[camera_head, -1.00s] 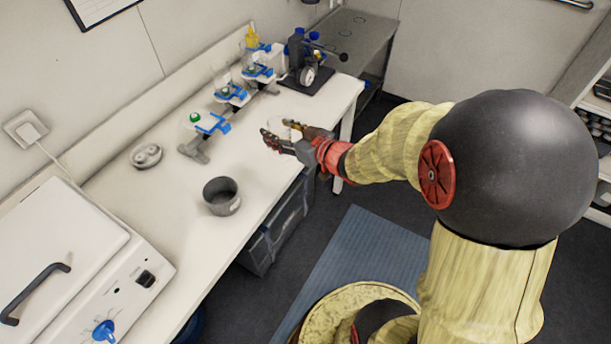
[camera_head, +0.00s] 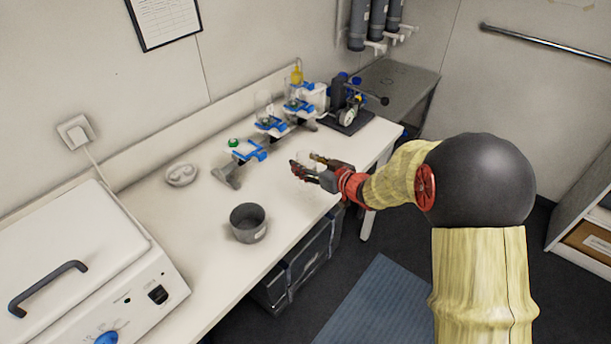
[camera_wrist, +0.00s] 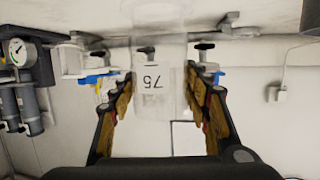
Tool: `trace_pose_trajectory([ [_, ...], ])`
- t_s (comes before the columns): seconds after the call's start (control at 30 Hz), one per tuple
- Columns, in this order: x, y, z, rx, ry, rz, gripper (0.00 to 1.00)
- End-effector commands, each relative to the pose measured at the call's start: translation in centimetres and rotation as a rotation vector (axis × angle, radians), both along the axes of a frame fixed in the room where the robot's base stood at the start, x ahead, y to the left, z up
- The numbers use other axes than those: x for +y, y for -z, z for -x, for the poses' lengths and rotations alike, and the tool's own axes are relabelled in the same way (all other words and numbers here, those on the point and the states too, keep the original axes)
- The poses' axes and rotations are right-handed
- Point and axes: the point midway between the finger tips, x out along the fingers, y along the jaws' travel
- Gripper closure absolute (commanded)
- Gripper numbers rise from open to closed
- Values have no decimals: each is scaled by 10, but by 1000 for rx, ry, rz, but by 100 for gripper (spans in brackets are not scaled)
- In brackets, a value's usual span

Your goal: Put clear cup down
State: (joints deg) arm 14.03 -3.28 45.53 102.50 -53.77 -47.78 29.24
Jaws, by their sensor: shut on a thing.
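The clear cup (camera_wrist: 158,60) is see-through and carries a label that reads 75, upside down in the wrist view. My gripper (camera_wrist: 160,105) is shut on it, with a finger along each side. In the head view my gripper (camera_head: 318,168) is over the right part of the white bench (camera_head: 205,235), near its front edge. The cup (camera_head: 308,158) shows only faintly there, between the fingers. I cannot tell whether its base touches the bench top.
A grey round pot (camera_head: 248,222) stands at the bench's front. Blue clamps (camera_head: 250,150) holding glassware line the back, with a dark gauge device (camera_head: 350,105) at the right end. A small white dish (camera_head: 181,175) and a white lidded machine (camera_head: 70,255) are left. Bench between pot and clamps is clear.

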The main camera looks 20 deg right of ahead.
Motion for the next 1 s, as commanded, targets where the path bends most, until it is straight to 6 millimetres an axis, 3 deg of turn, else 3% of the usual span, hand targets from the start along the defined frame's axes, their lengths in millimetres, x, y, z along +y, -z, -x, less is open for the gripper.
trace_pose_trajectory([
  [0.23, 0, 13, -11, 0, 0, 0, 79],
  [0.47, 0, 46, -14, 0, 0, 0, 79],
  [0.87, 0, 49, -14, -1, 0, 0, 79],
  [0.9, 0, 50, -14, 0, 0, 0, 52],
  [1.0, 0, 49, -14, 0, 0, 0, 46],
])
